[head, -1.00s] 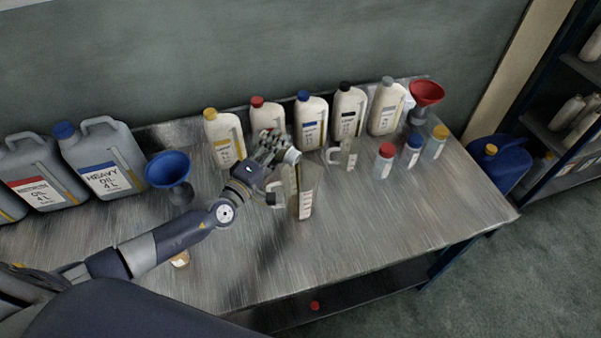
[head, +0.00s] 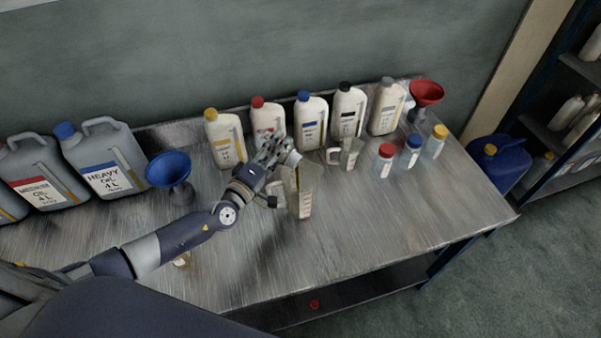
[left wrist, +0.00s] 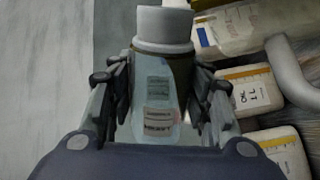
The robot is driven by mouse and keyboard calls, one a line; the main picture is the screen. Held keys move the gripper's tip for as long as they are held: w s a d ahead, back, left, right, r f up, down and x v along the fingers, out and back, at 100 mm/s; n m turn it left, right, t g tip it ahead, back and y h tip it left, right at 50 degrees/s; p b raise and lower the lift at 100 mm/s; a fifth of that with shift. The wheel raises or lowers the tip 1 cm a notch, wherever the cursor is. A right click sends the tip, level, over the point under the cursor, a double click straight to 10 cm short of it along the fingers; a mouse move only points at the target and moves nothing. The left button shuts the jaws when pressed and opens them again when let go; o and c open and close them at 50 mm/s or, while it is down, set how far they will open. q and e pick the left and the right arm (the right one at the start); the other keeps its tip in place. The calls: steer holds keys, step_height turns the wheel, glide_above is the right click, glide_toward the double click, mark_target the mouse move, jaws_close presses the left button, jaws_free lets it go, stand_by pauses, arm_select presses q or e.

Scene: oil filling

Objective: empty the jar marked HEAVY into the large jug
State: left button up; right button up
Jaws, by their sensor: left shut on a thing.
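My left gripper (head: 276,153) is shut on a small jar (left wrist: 160,95), just above and behind the large jug. The jar's pale end (head: 293,159) points right in the head view and seems tilted. In the left wrist view its pale grey end is at the top, with brownish contents beside it and a label too blurred to read. The large clear jug (head: 304,200) stands on the bench with reddish scale marks on its side. I cannot tell whether oil is flowing. My right gripper is not in view.
A smaller jug (head: 349,155) stands to the right, near jars with red (head: 386,150), blue (head: 414,140) and yellow (head: 440,131) lids. Several bottles line the back. A blue funnel (head: 169,169) and large canisters (head: 104,163) are at left. The front right bench is clear.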

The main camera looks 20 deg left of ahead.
arm_select(q)
steer(key=shift+d+r+m+p, duration=0.3)
steer(key=shift+r+m+p, duration=0.15)
steer(key=shift+m+p, duration=0.45)
stand_by(0.4)
